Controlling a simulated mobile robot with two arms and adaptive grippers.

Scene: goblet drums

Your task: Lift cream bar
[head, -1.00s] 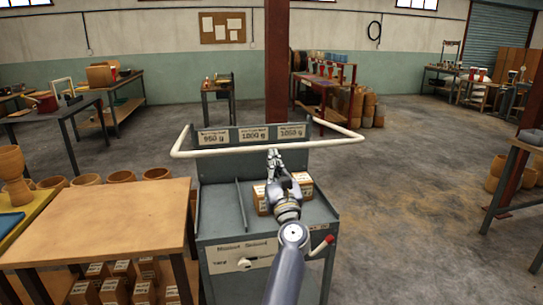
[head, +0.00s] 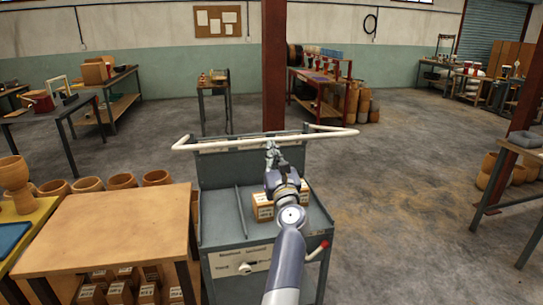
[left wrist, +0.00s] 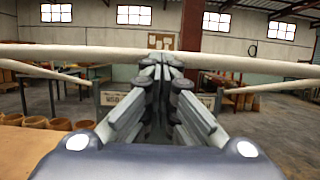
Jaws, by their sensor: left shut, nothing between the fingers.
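The cream bar (head: 215,144) is a long pale rail with side arms, spanning the top of a grey cart (head: 222,215) in front of its upright back panel. My left gripper (head: 272,146) is shut and empty, its fingertips at the bar near the middle. In the left wrist view the cream bar (left wrist: 60,51) runs across behind the closed fingertips of my left gripper (left wrist: 160,62), which overlap it. I cannot tell whether they touch. The bar partly covers the labels on the panel. My right gripper is not in view.
Cardboard boxes (head: 262,212) sit in the cart's tray under my left arm. A lever with a red end (head: 318,249) sticks out at the cart's front right. A wooden table (head: 110,228) stands close on the left. A dark red post (head: 274,65) rises behind the cart. Floor on the right is open.

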